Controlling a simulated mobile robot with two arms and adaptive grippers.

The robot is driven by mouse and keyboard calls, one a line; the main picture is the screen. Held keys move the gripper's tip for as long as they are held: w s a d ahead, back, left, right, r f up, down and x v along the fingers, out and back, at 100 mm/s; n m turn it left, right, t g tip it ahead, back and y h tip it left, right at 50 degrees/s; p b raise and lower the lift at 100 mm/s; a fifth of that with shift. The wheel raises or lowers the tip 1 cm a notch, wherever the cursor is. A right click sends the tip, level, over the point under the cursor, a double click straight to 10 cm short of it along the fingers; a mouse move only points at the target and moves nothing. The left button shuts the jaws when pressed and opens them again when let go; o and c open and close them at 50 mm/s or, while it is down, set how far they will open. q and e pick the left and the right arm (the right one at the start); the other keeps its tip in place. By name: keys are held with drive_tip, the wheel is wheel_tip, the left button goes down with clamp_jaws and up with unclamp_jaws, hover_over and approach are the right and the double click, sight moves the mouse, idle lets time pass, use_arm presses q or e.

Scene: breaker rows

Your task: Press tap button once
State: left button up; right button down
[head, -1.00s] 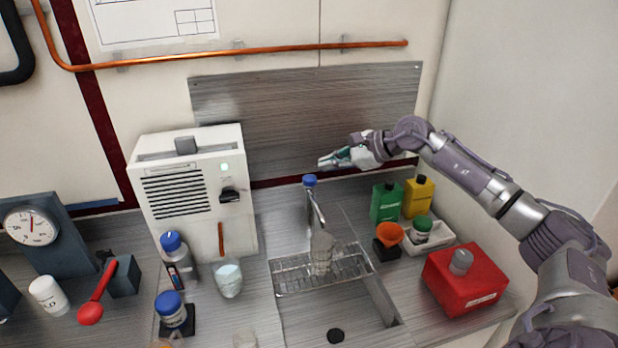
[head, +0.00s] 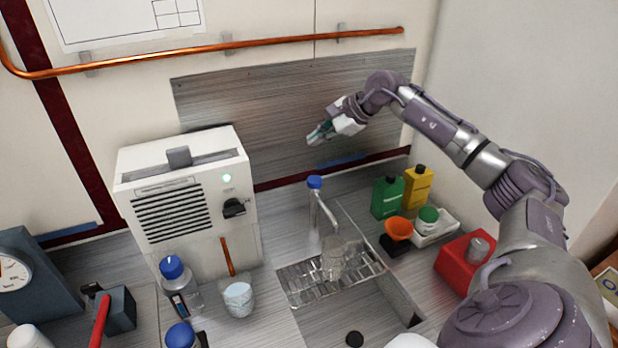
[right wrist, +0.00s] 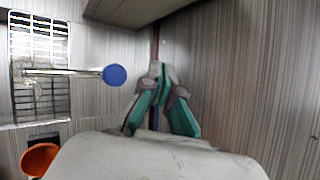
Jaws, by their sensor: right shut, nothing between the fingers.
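The tap (head: 317,205) stands behind the sink, with a blue round button (head: 314,182) on its top. The blue button also shows in the right wrist view (right wrist: 114,75), to the left of the fingertips. My right gripper (head: 312,138) is shut and empty. In the head view it hangs in front of the metal back panel, above the tap button and apart from it. In the right wrist view my right gripper (right wrist: 158,70) has its fingertips together. A clear beaker (head: 338,258) stands on the wire rack under the spout. My left gripper is not in view.
The wire rack (head: 300,285) spans the sink. Right of the tap stand a green bottle (head: 387,198), a yellow bottle (head: 419,188), an orange funnel (head: 398,228) and a red box (head: 455,268). A white machine (head: 185,200) stands to the left. The space above the button is clear.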

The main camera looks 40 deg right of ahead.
drive_tip(key=b, duration=0.3)
hover_over(317, 180)
wheel_tip(317, 180, down, 4)
drive_tip(key=shift+w+f, duration=0.1)
wheel_tip(317, 180, down, 4)
drive_tip(key=b, duration=0.2)
drive_tip(key=shift+r+b, duration=0.25)
drive_tip(key=shift+b, duration=0.15)
use_arm(q)
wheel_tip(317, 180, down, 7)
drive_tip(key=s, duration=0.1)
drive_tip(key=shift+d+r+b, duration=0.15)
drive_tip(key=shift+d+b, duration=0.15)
drive_tip(key=shift+b, duration=0.15)
use_arm(e)
drive_tip(key=shift+f, duration=0.6)
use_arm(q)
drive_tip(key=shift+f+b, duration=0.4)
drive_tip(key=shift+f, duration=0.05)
use_arm(e)
drive_tip(key=shift+f, duration=0.4)
